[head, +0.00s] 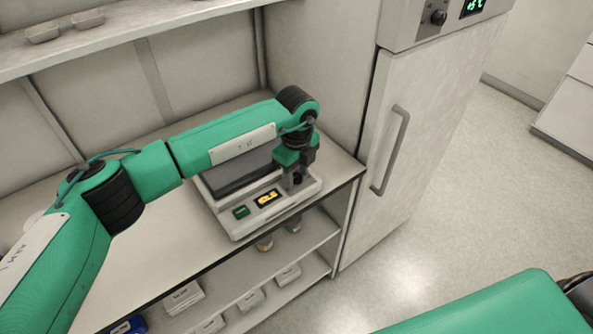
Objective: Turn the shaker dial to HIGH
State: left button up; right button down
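The shaker (236,220) is a pale box with a dark top plate (240,172), standing at the right end of the counter. Its front panel has a green button (241,211), a small display with yellow marks (268,198) and a dark round dial (298,179) at the right. My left gripper (297,176) points down at the dial, right over it. The fingertips and the dial overlap, so I cannot tell whether they touch or whether the fingers are closed on it. The dial's marks are too small to read. My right gripper is not in view.
A tall cabinet (415,130) with a vertical handle (391,150) and a small knob (438,17) stands just right of the counter. A shelf (120,32) runs above the counter. Small boxes (184,299) sit on the shelf below. The counter (150,235) left of the shaker is clear.

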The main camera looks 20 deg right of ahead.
pick_arm(q)
jog(key=c, duration=0.7)
jog(key=shift+c, duration=0.2)
